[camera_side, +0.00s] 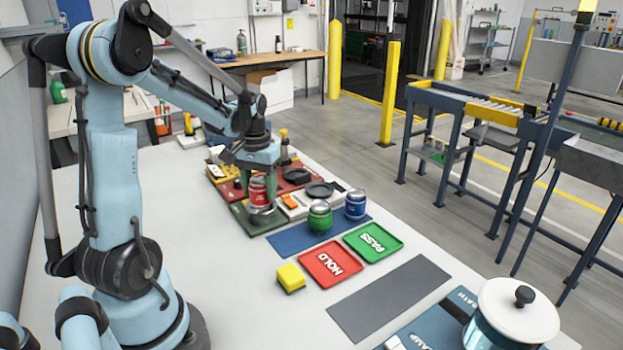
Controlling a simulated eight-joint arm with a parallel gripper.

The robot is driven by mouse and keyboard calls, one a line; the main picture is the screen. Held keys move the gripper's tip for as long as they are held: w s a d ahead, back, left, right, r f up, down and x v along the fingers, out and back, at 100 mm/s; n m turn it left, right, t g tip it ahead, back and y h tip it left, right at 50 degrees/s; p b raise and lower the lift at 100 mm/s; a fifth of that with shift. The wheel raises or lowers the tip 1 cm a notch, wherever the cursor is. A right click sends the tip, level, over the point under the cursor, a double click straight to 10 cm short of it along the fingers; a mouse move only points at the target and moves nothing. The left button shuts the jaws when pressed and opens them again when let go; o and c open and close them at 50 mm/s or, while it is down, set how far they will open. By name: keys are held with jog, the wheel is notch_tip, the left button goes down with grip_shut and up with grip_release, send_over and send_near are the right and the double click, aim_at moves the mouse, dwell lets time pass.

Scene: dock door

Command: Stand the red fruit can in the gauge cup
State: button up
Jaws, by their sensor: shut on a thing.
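My gripper (254,172) points down over the green base plate (250,226) and is shut on the red fruit can (259,193). The can is upright, with the gripper around its top. Below the can a clear or grey ring shape (262,209) shows on the green plate; it looks like the gauge cup. The can is over or in it; I cannot tell whether its bottom rests inside. The far side of the can is hidden.
A green can (319,217) and a blue can (355,204) stand on the blue mat (291,239). The red HOLD tray (331,274), green PASS tray (373,250) and yellow block (291,278) lie nearer.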

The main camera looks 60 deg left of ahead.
jog(key=shift+f, duration=0.3)
jog(key=shift+f, duration=0.4)
jog(key=shift+f, duration=0.2)
jog(key=o, duration=1.1)
jog(key=shift+o, duration=0.2)
jog(key=shift+r, duration=0.15)
